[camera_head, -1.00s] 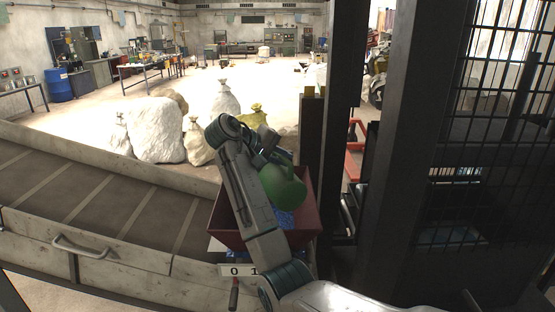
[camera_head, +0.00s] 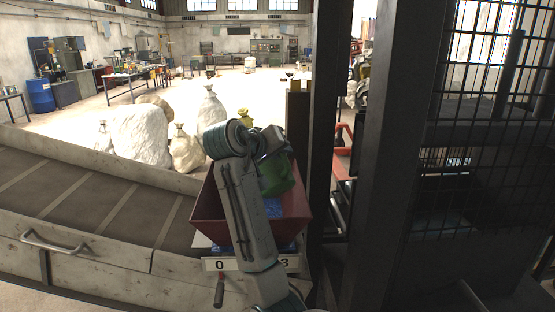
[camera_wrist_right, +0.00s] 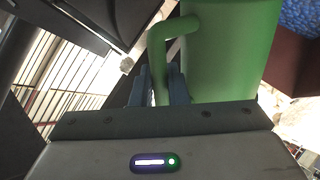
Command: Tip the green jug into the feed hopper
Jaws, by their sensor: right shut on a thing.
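The green jug (camera_head: 275,176) is above the dark red feed hopper (camera_head: 207,212) in the head view, partly hidden by my right arm. Its mouth is hidden, so I cannot tell its exact tilt. My right gripper (camera_wrist_right: 158,85) is shut on the jug's handle, with the two dark fingers around it; the jug's body (camera_wrist_right: 232,50) fills the upper middle of the wrist view. Blue material (camera_head: 274,208) lies inside the hopper under the jug. My left gripper is not in view.
A conveyor belt (camera_head: 90,200) with pale cleats runs on the left. A dark post (camera_head: 385,150) and mesh cage (camera_head: 490,120) stand close on the right. White sacks (camera_head: 142,135) stand behind.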

